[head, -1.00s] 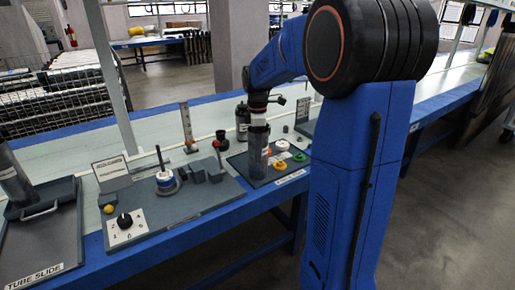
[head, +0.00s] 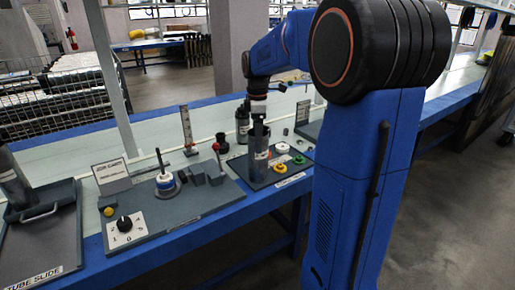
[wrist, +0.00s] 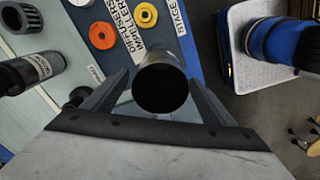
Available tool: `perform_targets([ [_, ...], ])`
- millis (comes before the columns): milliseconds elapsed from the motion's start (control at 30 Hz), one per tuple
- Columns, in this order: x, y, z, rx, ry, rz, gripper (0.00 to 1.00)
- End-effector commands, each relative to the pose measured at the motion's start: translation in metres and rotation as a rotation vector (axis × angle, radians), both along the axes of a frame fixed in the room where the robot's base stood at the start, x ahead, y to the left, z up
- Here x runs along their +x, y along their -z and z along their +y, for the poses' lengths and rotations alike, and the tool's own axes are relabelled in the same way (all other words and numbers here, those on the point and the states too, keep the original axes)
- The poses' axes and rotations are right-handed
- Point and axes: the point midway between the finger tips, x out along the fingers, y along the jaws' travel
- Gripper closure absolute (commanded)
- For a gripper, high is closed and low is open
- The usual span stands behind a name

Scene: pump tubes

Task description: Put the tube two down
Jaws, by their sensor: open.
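A dark grey tube (head: 258,158) with a pale label stands upright on the staging board at the right of the bench. My gripper (head: 258,122) is directly above it, pointing down, with its fingers by the tube's top. In the wrist view the tube's open dark mouth (wrist: 161,88) lies between the two spread fingers, with a gap on each side. A second dark tube (head: 242,126) stands behind it in the head view. Another large tube (head: 12,180) leans on the tube slide at the far left.
Orange (wrist: 102,36) and yellow (wrist: 146,15) rings and a white ring (head: 282,148) lie on the staging board (wrist: 185,48). To its left are a board with a black knob (head: 124,223) and grey blocks (head: 208,172). The bench's blue front edge is close.

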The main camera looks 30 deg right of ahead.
Motion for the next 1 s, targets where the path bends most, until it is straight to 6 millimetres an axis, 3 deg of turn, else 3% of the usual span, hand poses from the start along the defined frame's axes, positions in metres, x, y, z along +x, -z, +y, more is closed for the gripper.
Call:
perform_targets([
  [100,0.001,-0.024,0.000,-0.001,0.000,-0.003,0.22],
  [300,0.000,-0.052,0.000,0.000,0.000,-0.001,0.22],
  [667,-0.003,-0.067,0.002,-0.001,0.009,-0.003,0.22],
  [867,-0.036,-0.070,0.027,-0.009,0.116,-0.049,0.22],
  [1000,-0.073,-0.067,0.052,-0.009,0.246,-0.099,0.22],
])
